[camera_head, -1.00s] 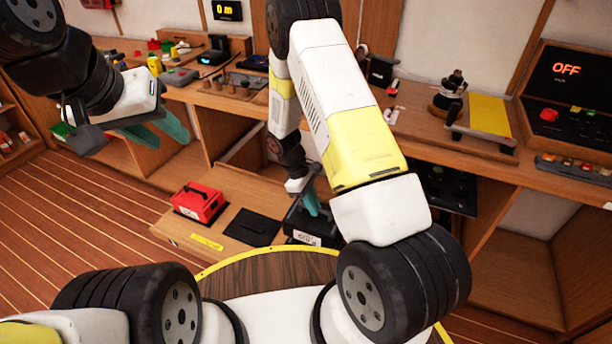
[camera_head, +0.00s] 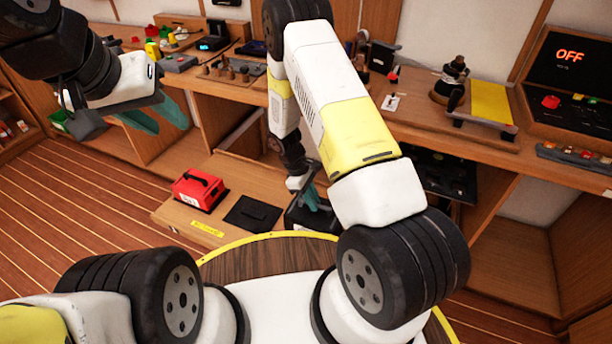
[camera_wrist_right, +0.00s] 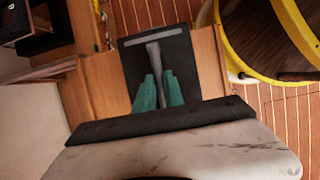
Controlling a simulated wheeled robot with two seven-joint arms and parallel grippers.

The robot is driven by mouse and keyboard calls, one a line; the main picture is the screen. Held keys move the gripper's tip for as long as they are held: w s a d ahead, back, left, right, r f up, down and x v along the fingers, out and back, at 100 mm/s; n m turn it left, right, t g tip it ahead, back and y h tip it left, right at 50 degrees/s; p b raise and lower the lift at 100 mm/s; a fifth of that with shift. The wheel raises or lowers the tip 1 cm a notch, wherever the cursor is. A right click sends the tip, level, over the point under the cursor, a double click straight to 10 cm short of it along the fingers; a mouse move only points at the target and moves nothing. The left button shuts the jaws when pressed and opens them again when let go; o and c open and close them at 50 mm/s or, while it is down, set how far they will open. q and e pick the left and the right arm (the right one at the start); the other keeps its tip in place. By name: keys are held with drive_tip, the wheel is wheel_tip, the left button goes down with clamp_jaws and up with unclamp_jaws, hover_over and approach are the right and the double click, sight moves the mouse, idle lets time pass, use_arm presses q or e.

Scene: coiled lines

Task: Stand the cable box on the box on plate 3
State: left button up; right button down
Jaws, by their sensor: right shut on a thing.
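A black box (camera_head: 296,216) with a top handle stands on the low wooden shelf, and I cannot tell which box is the cable box. My right gripper (camera_head: 312,197) is shut on this black box's handle from above. The right wrist view shows the grey handle between the teal fingers (camera_wrist_right: 158,88) and the box top (camera_wrist_right: 184,52) beneath. A red box (camera_head: 198,188) with a black handle stands further left on the shelf. A flat black plate (camera_head: 252,214) lies bare between the two boxes. My left gripper (camera_head: 158,117) is open and empty, high at the left.
The low shelf (camera_head: 228,172) has a yellow label (camera_head: 207,228) on its front edge. A yellow-rimmed round wooden deck (camera_head: 262,262) is close in front. The workbench (camera_head: 415,122) above carries tools, a yellow-topped stand (camera_head: 490,103) and a panel reading OFF (camera_head: 568,62).

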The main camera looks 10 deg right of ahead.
drive_tip(key=shift+f, duration=0.4)
drive_tip(key=c, duration=1.3)
unclamp_jaws()
drive_tip(key=shift+c, duration=0.2)
